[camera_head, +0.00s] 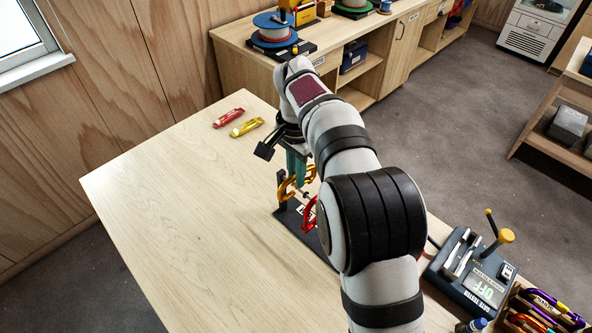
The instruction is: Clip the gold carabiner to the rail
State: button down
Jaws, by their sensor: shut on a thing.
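The gold carabiner (285,188) is at the lower end of my gripper (298,172), just above the table and beside the rail stand. My gripper points down and is shut on it. The rail stand has a black base (288,216) and a dark upright post (282,180) at its left end. Most of the rail is hidden behind my arm and the carabiners. A red carabiner (308,214) is at the stand, partly covered by my arm. I cannot tell whether the gold carabiner touches the rail.
A red tool (229,118) and a yellow tool (246,127) lie on the table's far side. A gate tester (470,275) stands at the right, near a rack of coloured carabiners (545,308). The table's left part (170,190) is clear.

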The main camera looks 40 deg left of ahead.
jog(key=shift+f, duration=0.3)
jog(key=shift+w, duration=0.2)
jog(key=shift+w+f, duration=0.15)
jog(key=shift+w, duration=1.2)
dwell(0.3)
